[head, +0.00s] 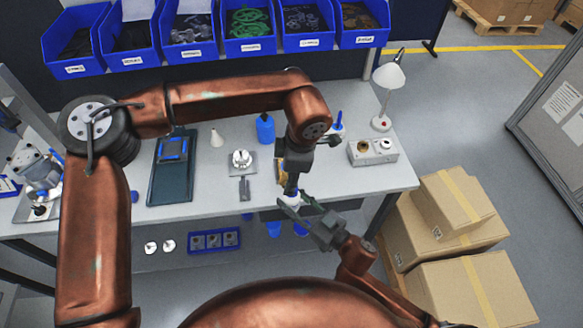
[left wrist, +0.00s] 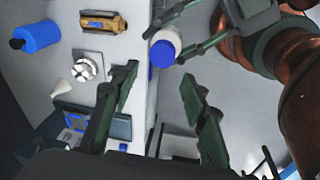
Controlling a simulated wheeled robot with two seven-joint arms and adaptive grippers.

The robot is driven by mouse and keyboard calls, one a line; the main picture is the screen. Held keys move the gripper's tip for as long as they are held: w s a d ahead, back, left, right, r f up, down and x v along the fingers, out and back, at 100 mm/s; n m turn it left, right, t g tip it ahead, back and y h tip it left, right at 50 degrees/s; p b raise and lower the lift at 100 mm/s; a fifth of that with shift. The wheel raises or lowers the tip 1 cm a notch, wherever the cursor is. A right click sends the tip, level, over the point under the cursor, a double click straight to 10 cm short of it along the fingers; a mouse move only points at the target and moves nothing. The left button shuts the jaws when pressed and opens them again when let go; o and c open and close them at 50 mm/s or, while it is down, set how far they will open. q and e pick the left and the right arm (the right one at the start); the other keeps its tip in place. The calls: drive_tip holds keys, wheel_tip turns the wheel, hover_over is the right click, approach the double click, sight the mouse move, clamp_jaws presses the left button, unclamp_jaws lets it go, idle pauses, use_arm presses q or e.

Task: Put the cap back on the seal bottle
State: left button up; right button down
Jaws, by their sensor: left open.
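A small white round piece with a blue end (left wrist: 165,46), apparently the seal bottle, is between the fingertips of my right gripper (left wrist: 179,46) at the table's front edge. In the head view it shows as a small white patch (head: 291,200) between my grippers. Whether the blue end is a cap or the bottle itself I cannot tell. My right gripper (head: 300,206) appears shut on it. My left gripper (left wrist: 158,98) is open and empty, with its fingers apart, close to the piece. In the head view my left gripper (head: 291,186) is just above it, partly hidden.
On the table (head: 215,185) stand a blue bottle (head: 265,130), a white cone (head: 216,138), a metal fixture (head: 241,159), a dark tray (head: 172,190), a grey box (head: 373,151) and a lamp (head: 390,76). A brass piece (left wrist: 104,24) lies near the bottle. Cardboard boxes (head: 445,225) stand right.

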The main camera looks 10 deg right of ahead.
sight(291, 198)
use_arm(q)
drive_tip(key=n, duration=0.2)
drive_tip(key=r+n, duration=0.1)
drive_tip(key=n, duration=0.2)
drive_tip(key=shift+w+g+h, duration=0.2)
drive_tip(key=shift+g+h, duration=0.1)
drive_tip(key=shift+g, duration=0.1)
drive_tip(key=n, duration=0.2)
drive_tip(key=r+n, duration=0.1)
drive_tip(key=n, duration=0.3)
drive_tip(key=shift+w+d+r+g+h, duration=0.2)
drive_tip(key=shift+w+d+g+h, duration=0.1)
drive_tip(key=shift+g+h, duration=0.1)
drive_tip(key=shift+f, duration=4)
drive_tip(key=shift+c, duration=0.5)
clamp_jaws()
drive_tip(key=shift+o, duration=1.3)
unclamp_jaws()
